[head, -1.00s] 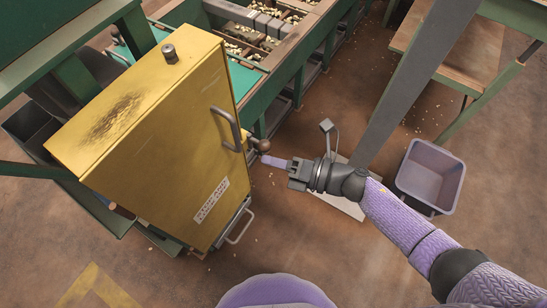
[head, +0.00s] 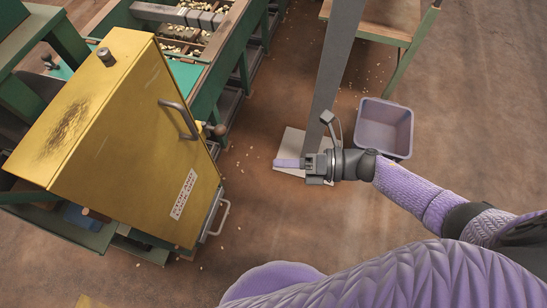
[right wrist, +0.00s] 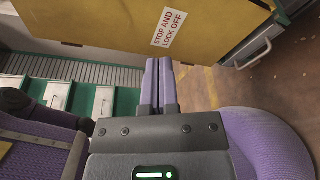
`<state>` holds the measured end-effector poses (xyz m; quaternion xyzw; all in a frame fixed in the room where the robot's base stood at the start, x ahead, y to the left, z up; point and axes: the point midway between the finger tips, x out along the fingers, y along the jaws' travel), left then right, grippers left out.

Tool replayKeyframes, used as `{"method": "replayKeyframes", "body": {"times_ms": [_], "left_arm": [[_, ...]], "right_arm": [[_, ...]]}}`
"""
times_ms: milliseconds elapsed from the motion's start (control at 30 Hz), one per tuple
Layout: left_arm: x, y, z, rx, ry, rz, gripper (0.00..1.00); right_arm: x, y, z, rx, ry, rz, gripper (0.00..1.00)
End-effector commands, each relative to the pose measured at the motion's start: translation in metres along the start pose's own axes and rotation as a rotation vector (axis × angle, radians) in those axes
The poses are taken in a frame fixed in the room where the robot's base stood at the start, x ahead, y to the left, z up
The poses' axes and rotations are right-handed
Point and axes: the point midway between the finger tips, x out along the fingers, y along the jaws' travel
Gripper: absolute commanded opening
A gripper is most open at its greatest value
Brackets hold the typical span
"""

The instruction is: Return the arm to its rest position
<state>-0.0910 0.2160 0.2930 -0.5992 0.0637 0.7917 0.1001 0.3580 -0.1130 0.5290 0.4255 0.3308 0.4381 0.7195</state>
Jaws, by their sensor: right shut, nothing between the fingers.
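My right gripper (head: 279,163) is shut and empty. In the head view it is in open air to the right of the yellow cabinet (head: 125,140), apart from it, with its fingers pointing left. In the right wrist view the two purple fingers (right wrist: 158,80) lie together, with the cabinet's yellow face (right wrist: 100,25) and its stop and lock off label (right wrist: 169,27) beyond them. My right arm reaches in from the right of the head view. My left gripper is not in view.
A grey post (head: 333,70) on a floor plate (head: 293,143) stands right behind the gripper. A purple bin (head: 384,128) is to the right, below a wooden bench (head: 385,15). The green hopper frame (head: 215,75) is behind the cabinet. Nuts are scattered on the floor.

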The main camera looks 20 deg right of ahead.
Motion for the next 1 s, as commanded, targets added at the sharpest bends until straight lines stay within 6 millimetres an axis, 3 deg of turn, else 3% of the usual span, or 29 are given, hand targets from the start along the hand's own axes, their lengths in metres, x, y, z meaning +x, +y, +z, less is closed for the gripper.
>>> {"method": "replayKeyframes", "body": {"times_ms": [367,433,500,567,600,667,700,833,1000], "left_arm": [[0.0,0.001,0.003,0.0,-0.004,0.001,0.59],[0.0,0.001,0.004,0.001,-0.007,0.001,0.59],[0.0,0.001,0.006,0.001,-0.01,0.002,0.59],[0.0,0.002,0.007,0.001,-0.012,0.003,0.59],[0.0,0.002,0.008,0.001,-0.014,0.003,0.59],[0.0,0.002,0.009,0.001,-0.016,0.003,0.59],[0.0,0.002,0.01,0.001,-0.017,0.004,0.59],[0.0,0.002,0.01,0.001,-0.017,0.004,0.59],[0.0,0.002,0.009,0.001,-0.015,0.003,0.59]], "right_arm": [[0.0,-0.002,-0.001,0.012,-0.006,-0.005,0.0],[-0.004,-0.018,-0.006,0.134,-0.08,-0.065,0.0],[-0.019,-0.057,-0.024,0.411,-0.25,-0.204,0.0],[-0.044,-0.098,-0.056,0.718,-0.441,-0.356,0.0],[-0.066,-0.122,-0.086,0.92,-0.575,-0.46,0.0],[-0.099,-0.147,-0.136,1.189,-0.765,-0.602,0.0],[-0.119,-0.157,-0.17,1.339,-0.881,-0.689,0.0],[-0.175,-0.158,-0.274,1.708,-1.213,-0.935,0.0],[-0.223,-0.123,-0.381,1.993,-1.569,-1.198,0.0]]}}
